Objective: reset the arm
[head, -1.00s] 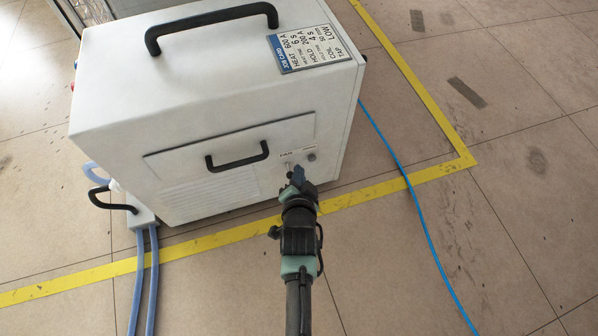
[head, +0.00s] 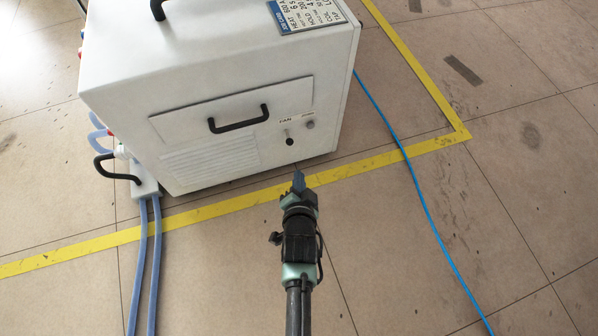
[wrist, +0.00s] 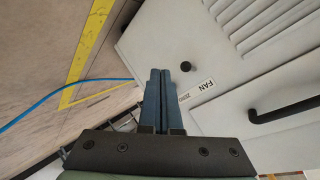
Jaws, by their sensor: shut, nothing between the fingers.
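My gripper (head: 298,182) is shut and empty. In the head view it is at the lower middle, in front of the white induction heater cabinet (head: 210,70) and apart from it, with its tips over the floor near the yellow line. In the wrist view the two blue fingers (wrist: 157,80) lie together, pointing toward the cabinet's panel. A dark round knob (wrist: 186,66) below the FAN label shows just past the fingertips, and it also shows in the head view (head: 290,142).
A black handle (head: 238,118) sticks out of the cabinet's panel. Pale blue hoses (head: 148,250) and a black loop handle (head: 108,168) are at the lower left. A blue cable (head: 420,195) runs over the floor at right. Yellow tape (head: 230,205) crosses the floor.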

